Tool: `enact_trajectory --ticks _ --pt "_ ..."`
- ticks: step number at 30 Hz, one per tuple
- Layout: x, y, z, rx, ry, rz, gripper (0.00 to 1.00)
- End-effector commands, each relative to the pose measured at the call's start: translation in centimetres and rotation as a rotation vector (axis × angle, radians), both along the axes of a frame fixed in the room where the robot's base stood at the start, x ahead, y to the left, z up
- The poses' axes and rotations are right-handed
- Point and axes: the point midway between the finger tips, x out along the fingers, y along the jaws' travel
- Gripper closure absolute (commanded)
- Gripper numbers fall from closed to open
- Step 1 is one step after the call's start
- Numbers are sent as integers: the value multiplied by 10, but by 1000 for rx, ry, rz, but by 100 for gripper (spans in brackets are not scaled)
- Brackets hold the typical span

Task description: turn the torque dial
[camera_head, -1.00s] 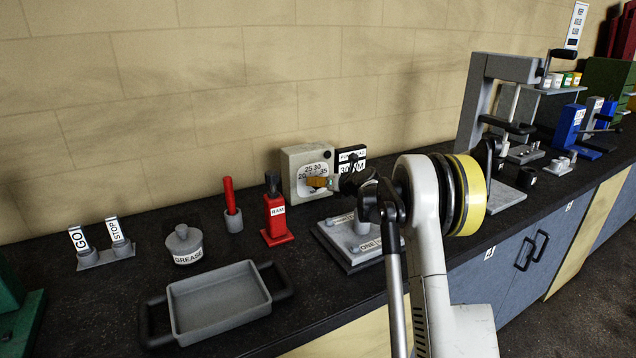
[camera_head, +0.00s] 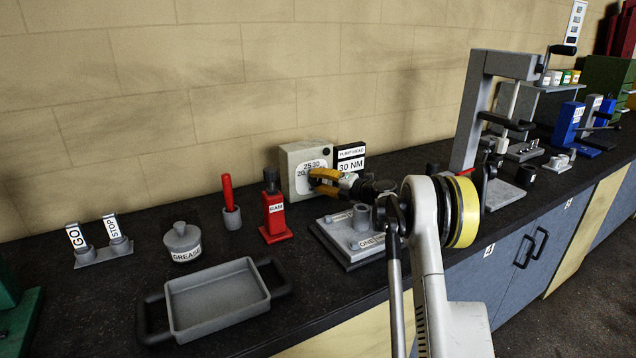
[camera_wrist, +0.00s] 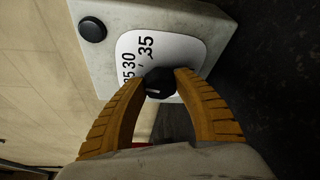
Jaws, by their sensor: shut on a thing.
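The torque dial is a black knob (camera_wrist: 158,84) on a white scale plate on the front of a grey-white box (camera_head: 291,171). The scale shows numbers including 20, 25, 30 and 35. My gripper (camera_head: 318,181) has yellow-orange fingers and reaches the box front from the right. In the wrist view my gripper (camera_wrist: 160,92) has its fingertips on both sides of the knob, shut on it. A light pointer mark shows on the knob. In the head view the fingers hide the knob.
A sign reading 30 NM (camera_head: 350,163) stands right of the box. A red ram (camera_head: 274,214) stands to its left. A grey plate with labelled posts (camera_head: 340,248) lies below my gripper. A grey tray (camera_head: 218,297) and a grease pot (camera_head: 183,243) are at the front left.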

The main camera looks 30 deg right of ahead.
Motion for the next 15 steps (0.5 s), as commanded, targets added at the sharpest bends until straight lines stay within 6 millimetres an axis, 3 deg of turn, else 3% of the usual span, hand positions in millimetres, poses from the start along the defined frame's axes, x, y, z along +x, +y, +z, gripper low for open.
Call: enact_trajectory --ticks 15 --pt "0 0 0 169 5 -2 94"
